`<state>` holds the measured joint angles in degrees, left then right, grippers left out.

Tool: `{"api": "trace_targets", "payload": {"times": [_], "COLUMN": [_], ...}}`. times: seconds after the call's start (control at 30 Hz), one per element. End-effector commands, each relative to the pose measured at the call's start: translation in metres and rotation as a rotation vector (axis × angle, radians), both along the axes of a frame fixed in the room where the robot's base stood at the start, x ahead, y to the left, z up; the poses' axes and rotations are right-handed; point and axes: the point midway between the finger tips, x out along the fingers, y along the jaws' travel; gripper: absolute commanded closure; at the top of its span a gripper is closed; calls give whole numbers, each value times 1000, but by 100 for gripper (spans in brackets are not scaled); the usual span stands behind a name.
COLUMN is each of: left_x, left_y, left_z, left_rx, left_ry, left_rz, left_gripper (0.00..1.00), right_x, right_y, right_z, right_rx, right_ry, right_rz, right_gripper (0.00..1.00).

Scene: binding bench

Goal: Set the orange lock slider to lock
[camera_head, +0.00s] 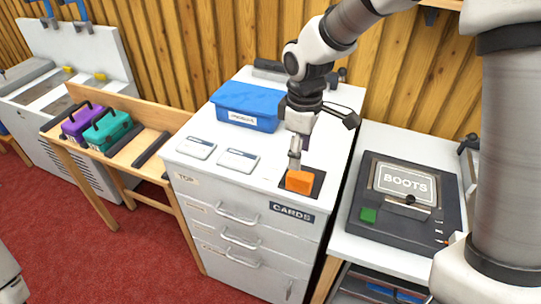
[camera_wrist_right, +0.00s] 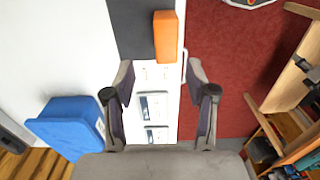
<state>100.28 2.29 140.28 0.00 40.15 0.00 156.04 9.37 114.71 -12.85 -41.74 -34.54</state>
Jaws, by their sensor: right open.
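The orange lock slider (camera_head: 299,181) sits on a dark plate (camera_head: 317,190) on top of the white drawer cabinet, above the CARDS label. My right gripper (camera_head: 296,157) is just behind and above the slider, pointing down. In the right wrist view its fingers (camera_wrist_right: 161,74) are spread with nothing between them. The slider (camera_wrist_right: 166,37) shows there beyond the fingertips, over the dark plate (camera_wrist_right: 132,25). I see no contact between gripper and slider. Any lock marking on the plate cannot be read. My left gripper is not in view.
A blue box (camera_head: 247,106) and two labelled cards (camera_head: 239,160) (camera_head: 196,147) lie on the cabinet top. Purple (camera_head: 82,120) and teal (camera_head: 108,129) cases stand on a wooden table at left.

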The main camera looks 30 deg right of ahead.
Motion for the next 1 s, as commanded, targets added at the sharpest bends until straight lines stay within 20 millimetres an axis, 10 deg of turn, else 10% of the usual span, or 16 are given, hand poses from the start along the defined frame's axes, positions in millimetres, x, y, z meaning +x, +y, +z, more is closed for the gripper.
{"api": "trace_targets", "payload": {"times": [0.5, 0.77, 0.93, 1.0], "left_x": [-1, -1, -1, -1], "left_y": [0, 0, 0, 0], "left_z": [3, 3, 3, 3], "left_rx": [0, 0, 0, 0], "left_ry": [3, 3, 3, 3], "left_rz": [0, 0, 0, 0], "left_gripper": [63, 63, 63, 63], "right_x": [-2, -2, -2, -2], "right_y": [0, 0, 0, 0], "right_z": [-71, -75, -75, -75], "right_rx": [0, 1, 1, 0], "right_ry": [3, 1, 1, 1], "right_rz": [3, 3, 2, 2], "right_gripper": [44, 44, 100, 100]}}
